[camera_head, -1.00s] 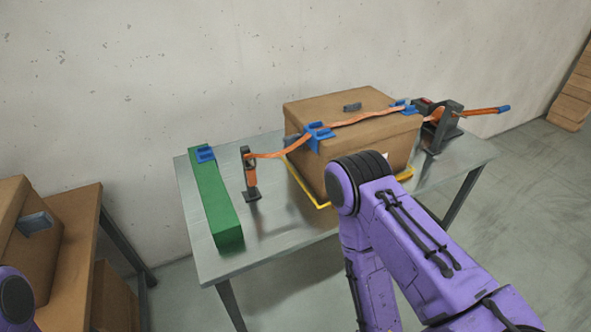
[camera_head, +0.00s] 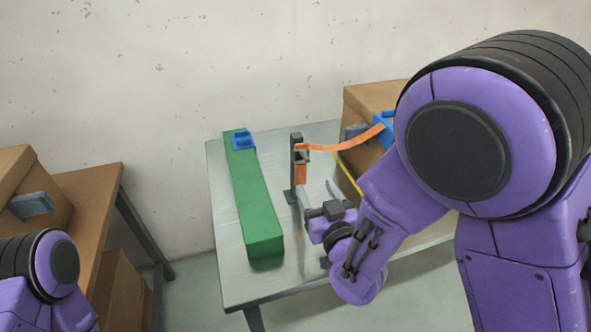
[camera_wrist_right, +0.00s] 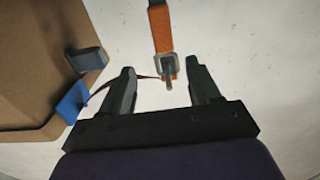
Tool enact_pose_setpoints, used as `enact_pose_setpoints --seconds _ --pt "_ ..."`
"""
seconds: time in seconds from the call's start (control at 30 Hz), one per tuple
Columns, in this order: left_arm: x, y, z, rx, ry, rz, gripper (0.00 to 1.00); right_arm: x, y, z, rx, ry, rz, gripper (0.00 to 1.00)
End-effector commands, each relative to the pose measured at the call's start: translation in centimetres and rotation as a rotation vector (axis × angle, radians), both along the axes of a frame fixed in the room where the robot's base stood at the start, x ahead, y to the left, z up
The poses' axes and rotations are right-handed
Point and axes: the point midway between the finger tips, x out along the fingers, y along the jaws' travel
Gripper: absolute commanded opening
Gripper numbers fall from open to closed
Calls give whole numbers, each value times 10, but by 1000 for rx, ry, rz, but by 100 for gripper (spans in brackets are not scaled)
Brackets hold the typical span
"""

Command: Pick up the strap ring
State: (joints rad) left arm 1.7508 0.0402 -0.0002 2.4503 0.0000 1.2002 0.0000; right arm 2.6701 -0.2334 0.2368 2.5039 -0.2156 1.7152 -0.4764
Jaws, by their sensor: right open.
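The strap ring (camera_wrist_right: 167,66) is a small grey metal loop at the end of an orange strap piece (camera_wrist_right: 160,30) in the right wrist view. In the head view the strap end hangs at a dark upright post (camera_head: 296,165) on the metal table. My right gripper (camera_head: 319,196) is open and empty, low beside the post on its near right side. In the right wrist view, the ring appears between the two fingertips of my right gripper (camera_wrist_right: 160,70), with no finger visibly touching it. My left gripper is out of view; only part of my left arm shows.
A long green block (camera_head: 258,205) with a blue clip (camera_head: 243,140) lies left of the post. A cardboard box (camera_head: 365,105) stands to the right, partly hidden by my right arm, with the orange strap (camera_head: 345,143) running to its blue corner piece (camera_head: 382,130).

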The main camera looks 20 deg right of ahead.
Motion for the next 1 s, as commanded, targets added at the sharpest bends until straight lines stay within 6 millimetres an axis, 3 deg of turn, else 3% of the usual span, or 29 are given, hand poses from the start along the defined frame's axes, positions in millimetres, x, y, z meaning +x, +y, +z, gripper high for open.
enact_pose_setpoints --seconds 0.03,0.13,0.2,0.6,0.87,1.0 --pt "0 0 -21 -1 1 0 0 8 3 -9 6 -8 4 62" --pt "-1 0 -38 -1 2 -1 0 24 10 -7 7 -6 19 62" --pt "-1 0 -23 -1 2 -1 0 38 14 1 5 1 26 62" --pt "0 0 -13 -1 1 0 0 96 12 -3 5 3 24 62" --pt "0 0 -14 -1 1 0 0 101 12 -3 4 2 23 62" --pt "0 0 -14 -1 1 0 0 101 12 -3 4 2 22 16"
